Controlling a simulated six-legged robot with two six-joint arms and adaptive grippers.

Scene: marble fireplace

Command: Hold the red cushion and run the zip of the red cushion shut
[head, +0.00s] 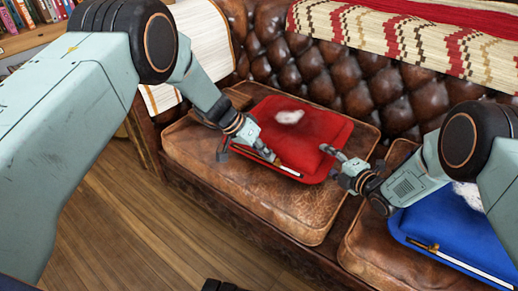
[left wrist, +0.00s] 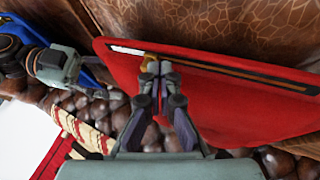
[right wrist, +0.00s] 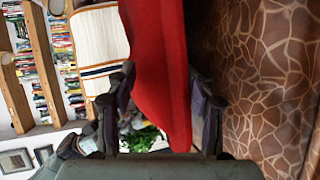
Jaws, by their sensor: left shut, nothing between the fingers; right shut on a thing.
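The red cushion (head: 300,130) lies on the brown leather sofa seat. Its zip runs along the front edge, with a pale strip (head: 287,171) towards the right end and a dark band (left wrist: 240,72) on the other side of the brass-coloured slider (left wrist: 149,62). My left gripper (head: 274,160) is shut and empty, its tips at the slider; whether they touch it I cannot tell. It also shows in the left wrist view (left wrist: 158,68). My right gripper (head: 338,157) is shut on the cushion's right edge; in the right wrist view red fabric (right wrist: 158,60) passes between its fingers.
A blue cushion (head: 450,238) with a similar zip lies on the seat at the right, close to my right arm. The tufted sofa back (head: 365,85) rises behind, with a patterned throw (head: 400,35) over it. Wooden floor (head: 140,220) is clear in front.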

